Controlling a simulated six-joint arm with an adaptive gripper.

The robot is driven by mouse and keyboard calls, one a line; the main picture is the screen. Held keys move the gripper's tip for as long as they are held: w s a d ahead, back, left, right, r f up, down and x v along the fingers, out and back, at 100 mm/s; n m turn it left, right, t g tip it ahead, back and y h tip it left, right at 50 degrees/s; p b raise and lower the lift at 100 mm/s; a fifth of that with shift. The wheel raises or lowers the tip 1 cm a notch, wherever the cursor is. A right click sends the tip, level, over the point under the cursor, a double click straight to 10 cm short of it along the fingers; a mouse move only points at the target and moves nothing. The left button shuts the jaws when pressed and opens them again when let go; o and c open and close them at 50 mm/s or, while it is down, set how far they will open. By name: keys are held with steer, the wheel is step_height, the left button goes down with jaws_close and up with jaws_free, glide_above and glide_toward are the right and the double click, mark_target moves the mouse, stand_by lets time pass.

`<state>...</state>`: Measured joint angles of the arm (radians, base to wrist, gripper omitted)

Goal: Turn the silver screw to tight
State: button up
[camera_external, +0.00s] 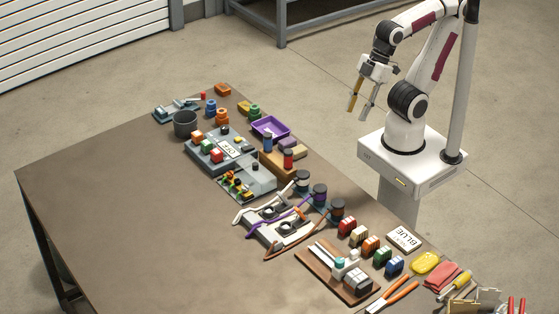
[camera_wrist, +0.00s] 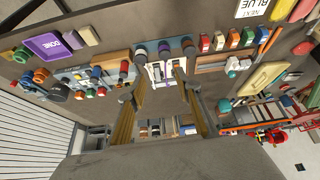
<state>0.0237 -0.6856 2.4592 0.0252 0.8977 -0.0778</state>
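I cannot pick out a silver screw for certain in either view; parts on the fixtures are too small to tell. A grey fixture (camera_external: 262,178) with coloured blocks and a small label stands at the middle of the table. A pale fixture with white and purple levers (camera_external: 268,222) stands nearer the front. My gripper (camera_external: 357,114) hangs in the air beyond the table's far right edge, in front of my base. Its two fingers are apart with nothing between them. In the wrist view my gripper (camera_wrist: 158,80) also shows open and empty.
Coloured blocks, a yellow piece (camera_external: 425,262), a red cloth (camera_external: 448,278) and orange-handled tools lie near the front right. The table's left part (camera_external: 110,190) is bare.

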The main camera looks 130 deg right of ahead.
steer(key=w+d+n+g, duration=0.1)
steer(key=w+d+n, duration=0.1)
steer(key=w, duration=0.7)
steer(key=n+g+y, duration=0.1)
steer(key=n+y, duration=0.2)
steer(key=n, duration=0.3)
glide_above(245, 189)
steer(key=s+d, duration=0.3)
steer(key=d, duration=0.1)
step_height(245, 189, down, 17)
steer(key=shift+s+a, duration=0.2)
steer(key=shift+a, duration=0.05)
steer(key=shift+f, duration=0.1)
steer(key=shift+x, duration=3.85)
jaws_close()
